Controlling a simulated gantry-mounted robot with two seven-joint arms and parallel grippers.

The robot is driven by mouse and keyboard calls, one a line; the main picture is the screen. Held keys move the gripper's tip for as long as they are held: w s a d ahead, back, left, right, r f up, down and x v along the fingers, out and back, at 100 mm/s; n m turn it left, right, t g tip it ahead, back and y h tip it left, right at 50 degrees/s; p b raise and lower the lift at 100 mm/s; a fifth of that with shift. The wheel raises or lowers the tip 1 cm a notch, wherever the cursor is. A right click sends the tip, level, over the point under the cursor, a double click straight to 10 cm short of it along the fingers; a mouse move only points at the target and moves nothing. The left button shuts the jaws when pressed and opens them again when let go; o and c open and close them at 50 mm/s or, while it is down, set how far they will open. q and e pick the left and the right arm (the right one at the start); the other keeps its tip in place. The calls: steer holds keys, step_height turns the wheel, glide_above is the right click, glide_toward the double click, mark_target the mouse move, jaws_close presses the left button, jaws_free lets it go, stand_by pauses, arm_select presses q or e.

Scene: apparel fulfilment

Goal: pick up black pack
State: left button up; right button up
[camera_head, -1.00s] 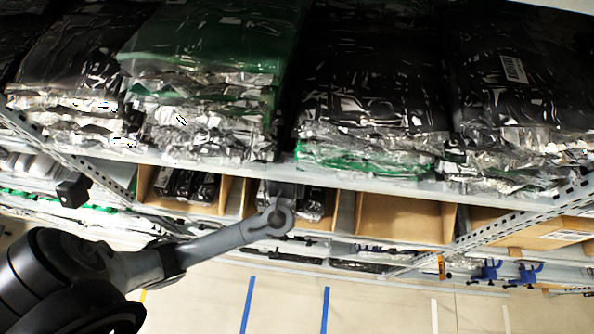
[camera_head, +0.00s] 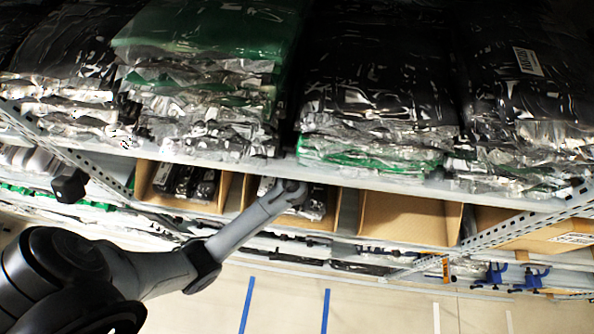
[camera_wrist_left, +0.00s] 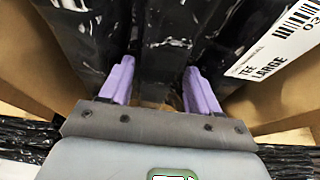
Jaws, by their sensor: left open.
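Black plastic-wrapped packs stand in a cardboard bin below the shelf; in the head view some show (camera_head: 313,208) beside my left wrist. In the left wrist view a shiny black pack (camera_wrist_left: 168,40) lies ahead, between the two purple fingers. My left gripper (camera_wrist_left: 158,68) is open, with its fingers reaching in among the packs. Another black pack (camera_wrist_left: 78,40) is at the left finger, and a pack with a white "TEE LARGE" label (camera_wrist_left: 268,50) is at the right. In the head view the left fingers are hidden in the bin. My right gripper is not in view.
Cardboard walls (camera_wrist_left: 25,65) flank the packs closely. A bin to the left (camera_head: 180,185) holds more black packs; the bin to the right (camera_head: 405,215) looks empty. Stacks of black and green bagged garments (camera_head: 205,40) fill the shelf above. Metal shelf edge (camera_head: 350,178) runs over the bins.

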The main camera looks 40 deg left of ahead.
arm_select(q)
steer(key=shift+w+a, duration=0.1)
steer(key=c, duration=0.9)
steer(key=shift+c, duration=0.2)
steer(key=shift+r, duration=0.1)
